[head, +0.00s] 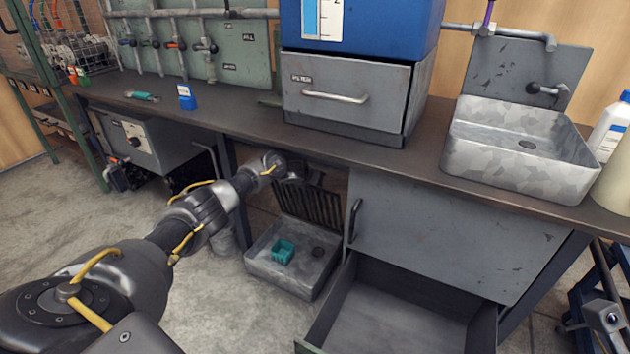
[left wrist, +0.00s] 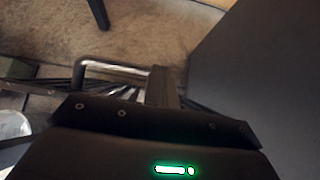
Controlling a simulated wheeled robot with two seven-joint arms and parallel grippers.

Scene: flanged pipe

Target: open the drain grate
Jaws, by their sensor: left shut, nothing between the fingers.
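The drain grate (head: 309,206) is a dark slatted panel. In the head view it stands raised, steeply tilted, at the back of a grey metal floor basin (head: 312,289). A teal object (head: 283,251) lies in the basin, left of a dark round drain hole (head: 318,252). My left gripper (head: 299,176) is at the grate's upper edge; my arm hides part of that area. In the left wrist view my left gripper (left wrist: 165,88) is shut and empty, close to the grate's bars (left wrist: 120,92) and a metal loop handle (left wrist: 112,66). I cannot tell whether it touches them. My right gripper is not in view.
The workbench (head: 240,122) overhangs the basin. To its right are a grey cabinet panel with a dark handle (head: 354,220) and an open, empty drawer (head: 400,315). A grey control box (head: 150,141) hangs under the bench at left. Concrete floor is clear left of the basin.

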